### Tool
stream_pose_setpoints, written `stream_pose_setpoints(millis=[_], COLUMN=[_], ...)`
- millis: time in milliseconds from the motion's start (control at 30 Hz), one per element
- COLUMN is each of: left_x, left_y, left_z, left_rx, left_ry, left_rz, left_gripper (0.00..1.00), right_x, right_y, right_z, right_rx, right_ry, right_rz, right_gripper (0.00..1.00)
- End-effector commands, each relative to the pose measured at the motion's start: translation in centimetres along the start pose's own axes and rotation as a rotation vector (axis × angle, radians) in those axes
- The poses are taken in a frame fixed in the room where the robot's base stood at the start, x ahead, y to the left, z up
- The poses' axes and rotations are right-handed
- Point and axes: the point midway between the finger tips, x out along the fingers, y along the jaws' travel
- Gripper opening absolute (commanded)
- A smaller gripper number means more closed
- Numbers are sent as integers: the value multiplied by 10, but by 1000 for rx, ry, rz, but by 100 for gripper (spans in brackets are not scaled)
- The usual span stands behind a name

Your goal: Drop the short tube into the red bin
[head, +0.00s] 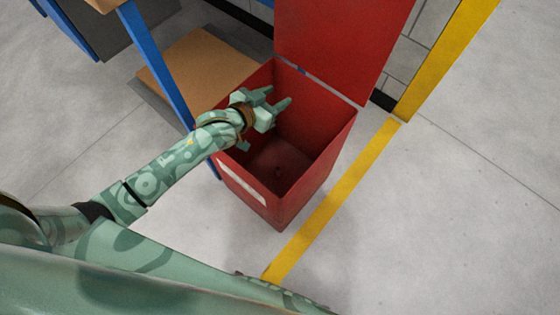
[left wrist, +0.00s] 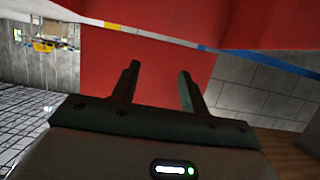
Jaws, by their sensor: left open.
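The red bin (head: 328,158) stands on the floor at the middle of the head view with its red lid (head: 340,40) raised behind it. My left gripper (head: 282,97) reaches over the bin's left side, with its fingers above the opening. The left wrist view shows its two fingers (left wrist: 159,92) spread apart with nothing between them, in front of a red surface. I do not see the short tube in either view. The visible part of the bin's inside shows no tube, but my gripper and the front wall hide some of it. My right gripper is not in view.
A yellow floor line (head: 335,200) runs along the bin's right side. A blue post (head: 155,60) and a brown board (head: 200,62) are to its left. A yellow post (head: 445,60) stands behind right. The grey floor on the right is clear.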

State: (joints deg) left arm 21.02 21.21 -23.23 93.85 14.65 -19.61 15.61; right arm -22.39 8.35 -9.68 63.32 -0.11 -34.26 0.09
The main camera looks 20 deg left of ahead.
Motion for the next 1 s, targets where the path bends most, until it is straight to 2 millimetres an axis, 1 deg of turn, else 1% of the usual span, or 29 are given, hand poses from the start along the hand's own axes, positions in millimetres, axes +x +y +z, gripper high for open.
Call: stream_pose_setpoints(millis=[33, 167, 200, 400, 500, 600, 700, 800, 1000], left_x=[-7, -26, -41, -100, -122, -139, -149, -154, -155], left_y=[0, 0, 0, 0, 0, 0, 0, 0, 0], left_z=[-4, -7, -10, -10, -8, -5, -4, -2, 0], left_rx=[2, 2, 2, 4, 2, 2, 1, 1, 0], left_ry=[3, 4, 5, 5, 4, 3, 3, 2, 1], left_rz=[-1, 0, -1, -1, 0, -1, 0, 0, 0], left_gripper=[44, 44, 44, 44, 44, 44, 44, 44, 44], right_x=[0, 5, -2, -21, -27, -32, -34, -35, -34], right_y=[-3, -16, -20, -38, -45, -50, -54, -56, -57], right_z=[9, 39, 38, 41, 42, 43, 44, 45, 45], right_rx=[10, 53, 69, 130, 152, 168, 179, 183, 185], right_ry=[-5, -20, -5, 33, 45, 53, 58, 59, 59], right_rz=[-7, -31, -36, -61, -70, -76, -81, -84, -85], right_gripper=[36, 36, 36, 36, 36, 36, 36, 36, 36])
